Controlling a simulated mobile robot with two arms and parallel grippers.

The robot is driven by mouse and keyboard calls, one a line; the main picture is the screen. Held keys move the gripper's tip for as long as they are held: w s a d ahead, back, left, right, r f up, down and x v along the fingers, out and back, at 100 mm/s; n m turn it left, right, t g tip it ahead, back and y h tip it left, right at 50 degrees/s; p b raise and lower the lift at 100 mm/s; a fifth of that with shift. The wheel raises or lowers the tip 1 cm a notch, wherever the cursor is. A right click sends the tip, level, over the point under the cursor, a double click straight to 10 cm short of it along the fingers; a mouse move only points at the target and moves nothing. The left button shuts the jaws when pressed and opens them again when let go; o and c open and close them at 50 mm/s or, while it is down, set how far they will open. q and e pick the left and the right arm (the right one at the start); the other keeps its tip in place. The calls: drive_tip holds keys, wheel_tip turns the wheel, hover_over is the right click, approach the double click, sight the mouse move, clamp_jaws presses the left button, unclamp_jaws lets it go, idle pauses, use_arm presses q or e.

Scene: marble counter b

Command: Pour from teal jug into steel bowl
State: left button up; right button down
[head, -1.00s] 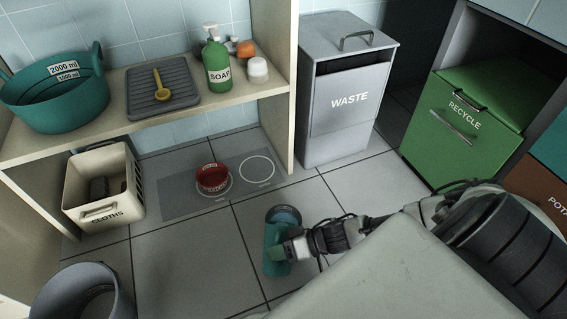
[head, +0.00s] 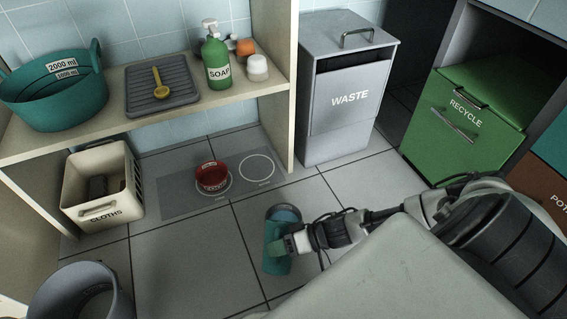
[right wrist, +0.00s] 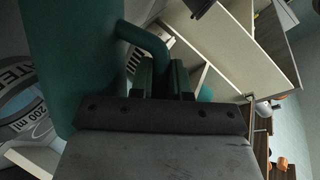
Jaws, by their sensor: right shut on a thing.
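My right gripper (head: 290,245) is shut on the handle of the teal jug (head: 275,256), low in the middle of the head view. The jug's teal side and curved handle fill the upper left of the right wrist view (right wrist: 85,65). A round grey rim with a bluish inside (head: 285,212) shows at the jug's far end; I cannot tell whether it is the steel bowl or the jug's mouth. In the right wrist view a grey ring with a label reading "200 ml" (right wrist: 30,115) is partly covered by the jug. My left gripper is not in view.
A red bowl (head: 212,177) sits on a grey two-ring mat (head: 178,192). A cloths crate (head: 120,205) and a grey bucket (head: 50,295) stand at left. The shelf (head: 100,120) holds a teal tub, tray and soap. Waste (head: 345,125) and recycle (head: 455,145) bins stand behind.

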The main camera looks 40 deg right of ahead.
drive_tip(key=shift+w+d+r+m+y+b, duration=0.15)
drive_tip(key=shift+w+r+m+b, duration=0.1)
drive_tip(key=shift+r, duration=0.1)
drive_tip(key=shift+w+d+r+m+y+b, duration=0.1)
drive_tip(key=shift+d+r+m+y+b, duration=0.1)
drive_tip(key=shift+r, duration=0.15)
idle(1.5)
